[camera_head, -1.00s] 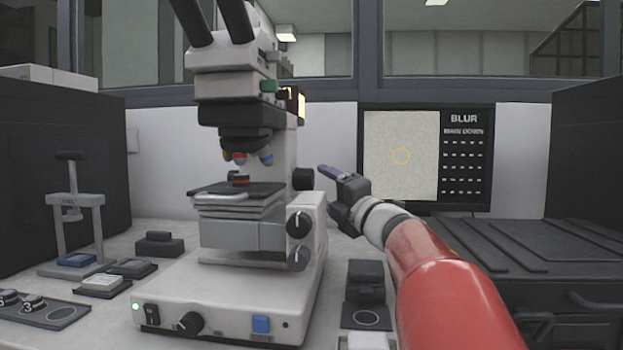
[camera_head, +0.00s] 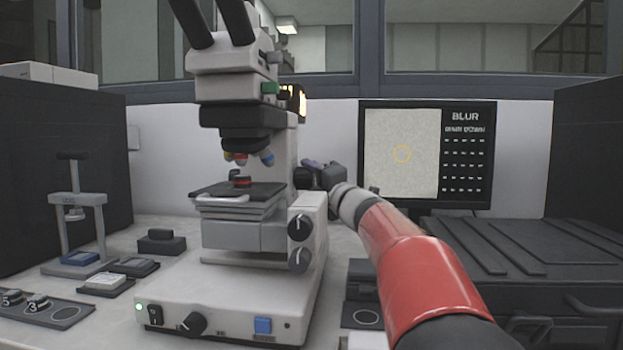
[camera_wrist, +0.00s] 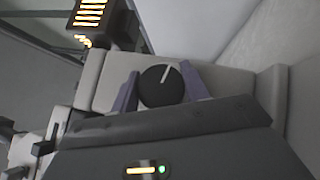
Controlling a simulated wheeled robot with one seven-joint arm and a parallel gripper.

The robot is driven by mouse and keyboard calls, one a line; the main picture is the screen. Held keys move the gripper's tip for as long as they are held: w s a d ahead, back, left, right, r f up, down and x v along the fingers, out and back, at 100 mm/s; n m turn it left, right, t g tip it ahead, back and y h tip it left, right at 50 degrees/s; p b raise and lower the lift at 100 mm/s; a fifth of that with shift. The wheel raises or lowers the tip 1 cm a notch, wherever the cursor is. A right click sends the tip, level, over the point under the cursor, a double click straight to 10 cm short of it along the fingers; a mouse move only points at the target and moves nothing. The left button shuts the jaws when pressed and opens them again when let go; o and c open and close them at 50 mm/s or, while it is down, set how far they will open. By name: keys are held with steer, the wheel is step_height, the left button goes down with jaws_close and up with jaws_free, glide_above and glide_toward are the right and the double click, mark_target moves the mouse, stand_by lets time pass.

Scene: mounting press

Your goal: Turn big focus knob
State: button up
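The white microscope (camera_head: 240,225) stands in the middle of the head view. A round black knob (camera_head: 303,179) sits on the right side of its column. Lower down are a black knob (camera_head: 299,227) and a grey knob (camera_head: 299,259). No label shows which is the big focus knob. My gripper (camera_head: 310,165) is at the upper column knob. In the wrist view, a black knob (camera_wrist: 160,87) with a white pointer line lies between the purple fingers of my gripper (camera_wrist: 159,70). The fingers are apart on either side of it, very close; I cannot tell contact.
A monitor (camera_head: 402,153) behind reads BLUR. A black case (camera_head: 500,270) fills the right side. A glowing lamp housing (camera_head: 292,101) is on the column above the gripper. Small trays and a stand (camera_head: 78,215) are on the left.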

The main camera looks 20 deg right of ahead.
steer(key=c, duration=0.4)
steer(key=f+n+b, duration=0.1)
steer(key=b, duration=0.3)
steer(key=shift+t+y, duration=0.3)
steer(key=n+b, duration=0.1)
steer(key=b, duration=0.2)
steer(key=shift+r+t+y, duration=0.15)
steer(key=shift+t+y, duration=0.25)
steer(key=shift+r+n+y+b, duration=0.3)
steer(key=shift+n+b, duration=0.15)
steer(key=shift+n, duration=0.05)
steer(key=o, duration=1)
steer(key=shift+r, duration=0.15)
